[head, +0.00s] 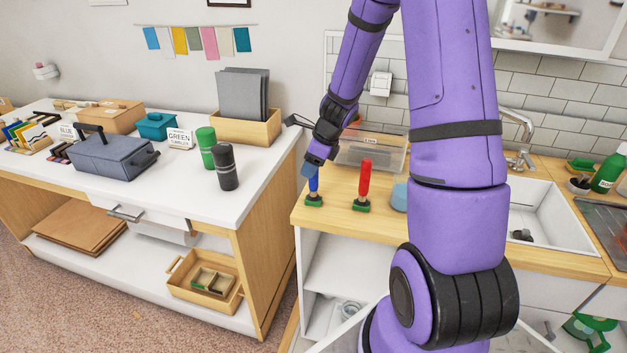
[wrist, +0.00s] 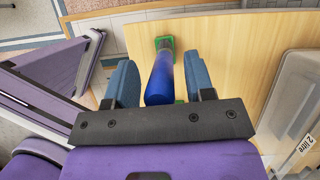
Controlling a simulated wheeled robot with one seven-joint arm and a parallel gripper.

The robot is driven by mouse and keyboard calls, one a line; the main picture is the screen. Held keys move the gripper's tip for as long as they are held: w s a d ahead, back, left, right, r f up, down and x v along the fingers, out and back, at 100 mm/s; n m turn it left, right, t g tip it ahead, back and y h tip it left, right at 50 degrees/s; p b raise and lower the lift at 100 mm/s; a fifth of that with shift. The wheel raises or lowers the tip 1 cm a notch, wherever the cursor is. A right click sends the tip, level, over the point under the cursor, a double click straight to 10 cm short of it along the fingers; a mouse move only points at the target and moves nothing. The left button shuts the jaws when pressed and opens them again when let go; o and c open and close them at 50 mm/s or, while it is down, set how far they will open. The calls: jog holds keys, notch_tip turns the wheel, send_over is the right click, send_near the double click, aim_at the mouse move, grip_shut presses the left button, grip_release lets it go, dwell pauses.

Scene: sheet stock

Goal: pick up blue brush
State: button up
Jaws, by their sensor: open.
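The blue brush (head: 313,187) stands upright on the left end of the wooden counter, with a green base at its foot. In the wrist view, its blue handle (wrist: 160,78) rises between the two blue fingers of my gripper (wrist: 160,88). The fingers are open, one on each side of the handle, and a gap shows on both sides. In the head view, my gripper (head: 308,169) is just above and around the top of the brush, partly hiding it.
A red brush (head: 364,180) with a green base stands to the right on the counter (head: 335,220). A blue round thing (head: 399,197) is beyond it, partly behind my arm. A clear bin (head: 370,150) stands behind; it shows in the wrist view (wrist: 290,100) at right.

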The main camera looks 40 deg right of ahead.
grip_shut()
